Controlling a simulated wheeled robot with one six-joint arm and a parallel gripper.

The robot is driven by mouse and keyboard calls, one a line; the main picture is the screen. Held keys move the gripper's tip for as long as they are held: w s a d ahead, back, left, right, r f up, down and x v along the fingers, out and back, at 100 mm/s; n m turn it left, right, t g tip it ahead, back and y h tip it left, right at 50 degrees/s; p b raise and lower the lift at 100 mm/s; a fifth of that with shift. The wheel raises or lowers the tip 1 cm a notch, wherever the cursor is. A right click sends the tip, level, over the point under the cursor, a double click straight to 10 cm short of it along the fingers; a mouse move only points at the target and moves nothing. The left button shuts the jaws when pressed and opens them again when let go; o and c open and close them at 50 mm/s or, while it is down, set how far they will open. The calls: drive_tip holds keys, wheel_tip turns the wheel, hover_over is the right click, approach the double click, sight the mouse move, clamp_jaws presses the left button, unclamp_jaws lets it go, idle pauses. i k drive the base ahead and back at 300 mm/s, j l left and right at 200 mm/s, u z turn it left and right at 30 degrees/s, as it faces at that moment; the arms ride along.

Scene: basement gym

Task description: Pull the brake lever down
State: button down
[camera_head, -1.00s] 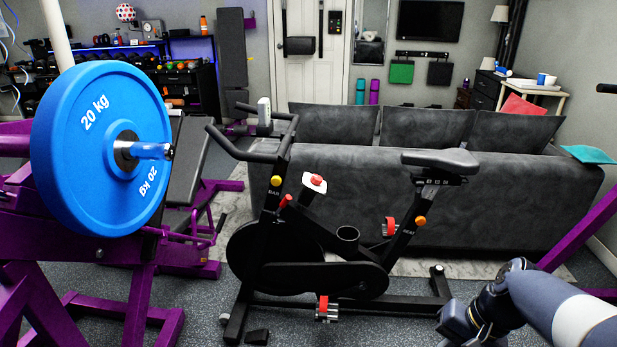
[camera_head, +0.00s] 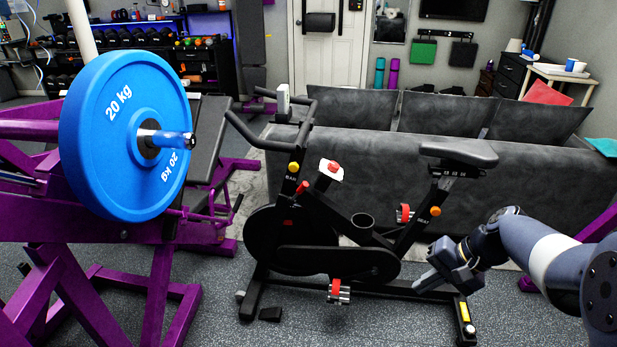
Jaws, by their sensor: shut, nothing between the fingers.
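The black exercise bike (camera_head: 275,242) stands in the middle of the view, its handlebars to the left and its saddle to the right. A small red lever (camera_head: 303,187) sticks out of its slanted frame below the handlebars. A red knob (camera_head: 333,167) on a white plate sits just right of it; I cannot tell for sure which of the two is the brake lever. My gripper (camera_head: 422,286) is shut and empty, low at the bike's rear right. It is well apart from both red parts.
A blue 20 kg plate (camera_head: 110,160) on a purple rack (camera_head: 120,240) stands close on the left. A grey sofa (camera_head: 540,190) stands behind the bike. The saddle (camera_head: 460,152) and rear foot (camera_head: 464,318) are near my arm. Speckled floor (camera_head: 370,325) in front is clear.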

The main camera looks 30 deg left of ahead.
sight(303, 185)
drive_tip(key=i+j+u, duration=0.3)
drive_tip(key=i+j, duration=1.2)
drive_tip(key=i, duration=0.05)
